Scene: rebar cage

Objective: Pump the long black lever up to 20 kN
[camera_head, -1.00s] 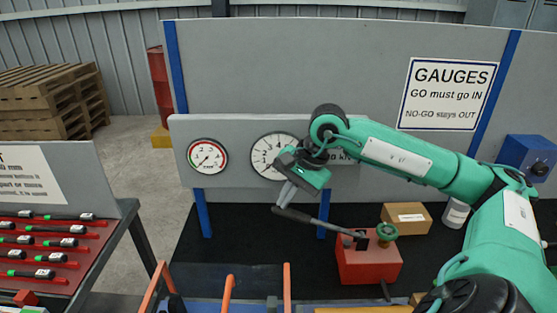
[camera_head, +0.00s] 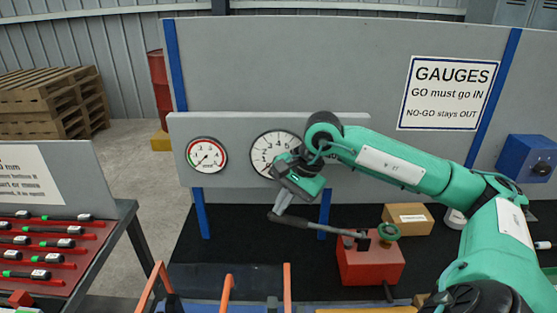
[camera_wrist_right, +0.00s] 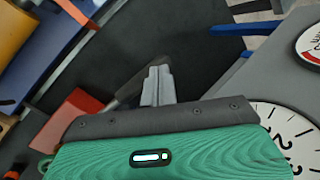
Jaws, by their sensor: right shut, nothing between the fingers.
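The red pump block (camera_head: 368,267) sits on the black bench top, with a green knob (camera_head: 389,231) on it. Its long black lever (camera_head: 318,226) slopes up to the left from the pump. My right gripper (camera_head: 277,211) is shut and empty, pointing down with its tips at the lever's free end. In the wrist view its closed fingers (camera_wrist_right: 157,84) overlap the dark lever; whether they touch it I cannot tell. The large white dial (camera_head: 262,145) is partly hidden by my right gripper, and its needle cannot be read. My left gripper is out of view.
A cardboard box (camera_head: 408,219) stands behind the pump. Orange uprights (camera_head: 287,282) rise at the front edge. A tool rack (camera_head: 48,243) stands at left.

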